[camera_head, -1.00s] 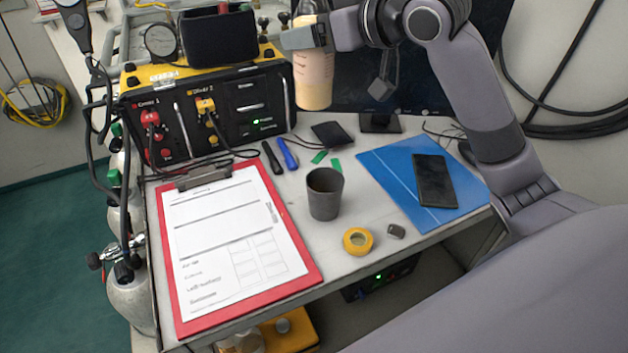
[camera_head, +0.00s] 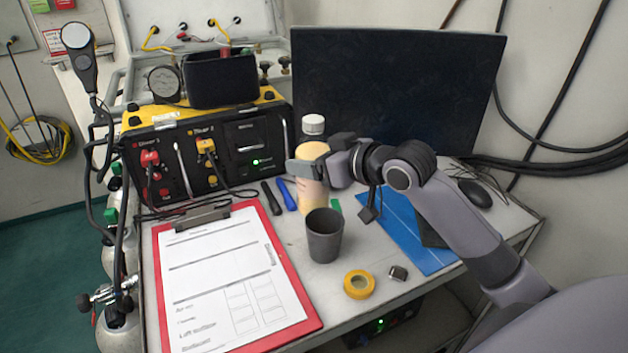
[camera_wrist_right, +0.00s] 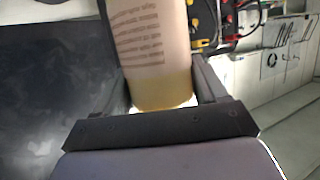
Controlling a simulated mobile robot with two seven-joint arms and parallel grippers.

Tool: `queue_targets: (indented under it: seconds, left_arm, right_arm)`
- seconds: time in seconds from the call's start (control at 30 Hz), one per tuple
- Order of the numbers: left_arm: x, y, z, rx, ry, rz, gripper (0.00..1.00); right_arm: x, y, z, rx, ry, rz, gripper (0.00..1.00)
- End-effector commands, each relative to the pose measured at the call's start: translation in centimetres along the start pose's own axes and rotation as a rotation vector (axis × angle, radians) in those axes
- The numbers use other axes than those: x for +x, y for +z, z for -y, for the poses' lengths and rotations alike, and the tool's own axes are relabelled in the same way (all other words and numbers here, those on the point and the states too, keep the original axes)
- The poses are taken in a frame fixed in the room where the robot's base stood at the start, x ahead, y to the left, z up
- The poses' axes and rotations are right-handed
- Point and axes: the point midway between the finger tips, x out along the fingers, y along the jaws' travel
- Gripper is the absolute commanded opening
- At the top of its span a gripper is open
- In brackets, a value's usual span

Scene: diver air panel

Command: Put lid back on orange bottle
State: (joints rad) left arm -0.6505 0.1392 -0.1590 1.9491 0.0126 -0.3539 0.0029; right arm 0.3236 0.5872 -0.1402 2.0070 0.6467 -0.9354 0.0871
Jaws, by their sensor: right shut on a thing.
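The orange bottle (camera_head: 313,192) is pale orange and upright behind the grey cup, with a whitish cap-like top (camera_head: 313,124). I cannot tell whether that top is a lid or the bare neck. My right gripper (camera_head: 305,170) is shut on the bottle's body from the right. In the right wrist view the bottle (camera_wrist_right: 155,55) sits between the two fingers (camera_wrist_right: 165,90), its printed text and amber contents showing. The bottle's base is close to the table, but I cannot tell whether it touches. No separate lid is clearly seen. My left gripper is not in view.
A grey cup (camera_head: 324,236) stands just in front of the bottle. A red clipboard (camera_head: 311,318) covers the table's left. The air panel (camera_head: 240,150) and a monitor (camera_head: 390,85) stand behind.

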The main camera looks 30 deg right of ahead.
Motion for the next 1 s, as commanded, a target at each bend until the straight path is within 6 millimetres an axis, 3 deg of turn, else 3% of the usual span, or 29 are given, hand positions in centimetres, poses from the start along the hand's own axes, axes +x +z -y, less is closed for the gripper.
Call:
queue_targets:
  seconds: [0.37,0.7,1.0]
  left_arm:
    - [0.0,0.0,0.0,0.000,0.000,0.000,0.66]
    - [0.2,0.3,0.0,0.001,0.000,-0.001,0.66]
    - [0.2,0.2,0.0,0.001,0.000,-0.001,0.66]
  right_arm:
    - [0.1,0.2,0.0,-0.001,0.000,-0.007,0.00]
    - [1.5,4.1,0.0,0.000,0.001,-0.004,0.00]
    - [1.5,4.2,0.0,-0.002,0.001,-0.006,0.00]
